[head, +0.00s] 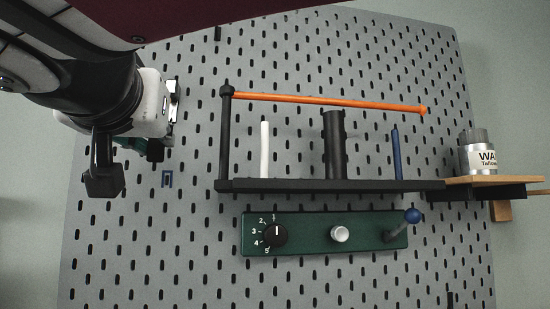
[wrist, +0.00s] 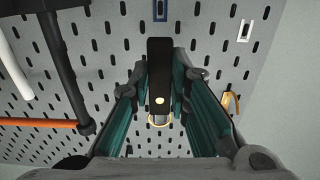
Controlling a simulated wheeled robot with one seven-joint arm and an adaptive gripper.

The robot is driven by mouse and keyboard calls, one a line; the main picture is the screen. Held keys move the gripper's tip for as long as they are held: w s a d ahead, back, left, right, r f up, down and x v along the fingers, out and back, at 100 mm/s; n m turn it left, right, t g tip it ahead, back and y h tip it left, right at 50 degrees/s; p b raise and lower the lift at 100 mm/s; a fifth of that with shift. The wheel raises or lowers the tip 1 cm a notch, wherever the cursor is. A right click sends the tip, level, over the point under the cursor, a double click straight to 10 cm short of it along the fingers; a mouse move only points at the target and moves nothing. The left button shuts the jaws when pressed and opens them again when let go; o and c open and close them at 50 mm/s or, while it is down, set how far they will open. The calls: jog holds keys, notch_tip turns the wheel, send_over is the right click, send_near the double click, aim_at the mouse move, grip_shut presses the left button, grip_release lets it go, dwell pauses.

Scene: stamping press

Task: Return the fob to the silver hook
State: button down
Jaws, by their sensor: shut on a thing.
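My gripper (wrist: 159,78) is shut on the black fob (wrist: 158,60), a flat dark bar between the green-padded fingers in the wrist view.
A blue hook (head: 167,178) is just below the gripper in the head view. A brass hook (wrist: 230,101) is at the right in the wrist view. A black shelf (head: 290,186) with a post and orange bar (head: 330,101) stands right of the gripper, above a green control panel (head: 320,222).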

aim_at(168, 167)
jog(key=shift+w+a, duration=0.15)
jog(key=shift+w, duration=0.45)
jog(key=shift+w, duration=0.3)
jog(key=shift+w+a+f+b, duration=0.2)
jog(key=shift+w+f+b, duration=0.1)
jog(key=shift+w+b, duration=0.35)
jog(key=shift+w+a+f+b, duration=0.1)
jog(key=shift+w+f+b, duration=0.1)
jog(key=shift+b, duration=0.15)
jog(key=shift+w+f, duration=0.1)
jog(key=shift+w, duration=0.15)
dwell(0.5)
jog(key=shift+w+a+f+b, duration=0.15)
jog(key=shift+w+b, duration=0.15)
jog(key=shift+b, duration=0.1)
jog(key=shift+w+a+f+b, duration=0.1)
jog(key=shift+w+f+b, duration=0.15)
jog(key=shift+w+b, duration=0.2)
jog(key=shift+w+f+b, duration=0.1)
jog(key=shift+f+b, duration=0.25)
jog(key=shift+b, duration=0.15)
dwell(0.5)
